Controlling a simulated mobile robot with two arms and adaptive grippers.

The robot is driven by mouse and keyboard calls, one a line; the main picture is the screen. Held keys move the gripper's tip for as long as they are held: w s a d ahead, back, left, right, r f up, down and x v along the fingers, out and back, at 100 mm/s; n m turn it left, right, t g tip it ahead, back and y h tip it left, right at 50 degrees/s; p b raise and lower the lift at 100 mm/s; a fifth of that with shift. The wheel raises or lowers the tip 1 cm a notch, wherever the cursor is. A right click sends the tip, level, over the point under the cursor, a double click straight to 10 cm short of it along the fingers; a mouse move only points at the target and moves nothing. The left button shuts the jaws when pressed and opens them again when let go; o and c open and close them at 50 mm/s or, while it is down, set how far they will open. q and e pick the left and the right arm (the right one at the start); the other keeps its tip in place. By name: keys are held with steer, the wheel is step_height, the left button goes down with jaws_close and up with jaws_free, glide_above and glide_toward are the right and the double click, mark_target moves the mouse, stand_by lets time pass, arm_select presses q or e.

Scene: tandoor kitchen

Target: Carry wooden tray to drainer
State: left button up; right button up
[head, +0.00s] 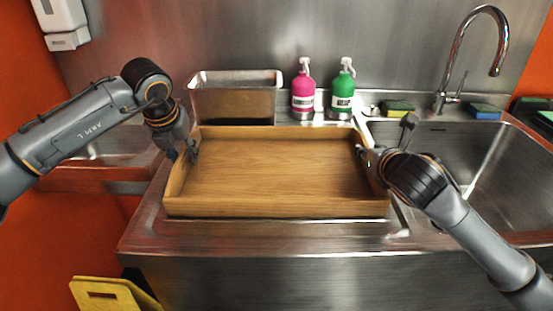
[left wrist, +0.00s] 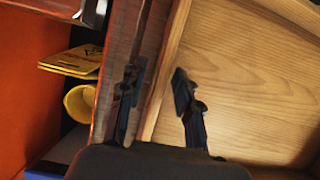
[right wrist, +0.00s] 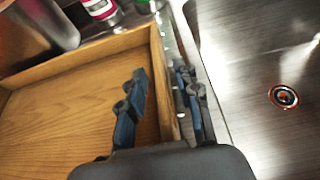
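The wooden tray (head: 278,208), empty and rectangular with low walls, lies level over the steel drainboard (head: 150,230) left of the sink. The board under it is mostly hidden. My left gripper (head: 183,152) is at the tray's left wall. In the left wrist view, its open fingers (left wrist: 158,95) straddle that wall, one inside and one outside, with gaps. My right gripper (head: 370,155) is at the right wall. In the right wrist view, its fingers (right wrist: 160,95) are also apart, one on each side of the wall. I see no clear grip on either side.
A steel container (head: 235,100), a pink bottle (head: 303,95) and a green bottle (head: 342,95) stand close behind the tray. The sink basin (head: 470,150) with a tall faucet (head: 460,50) is at the right. A yellow board (head: 110,295) is low at the front left.

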arm_select(q)
steer(key=v, duration=1.1)
arm_select(e)
steer(key=shift+s, duration=0.15)
arm_select(q)
steer(key=shift+s+r, duration=0.25)
steer(key=shift+r, duration=0.15)
arm_select(e)
steer(key=v, duration=1.1)
steer(key=shift+s+r, duration=0.2)
steer(key=shift+s, duration=0.1)
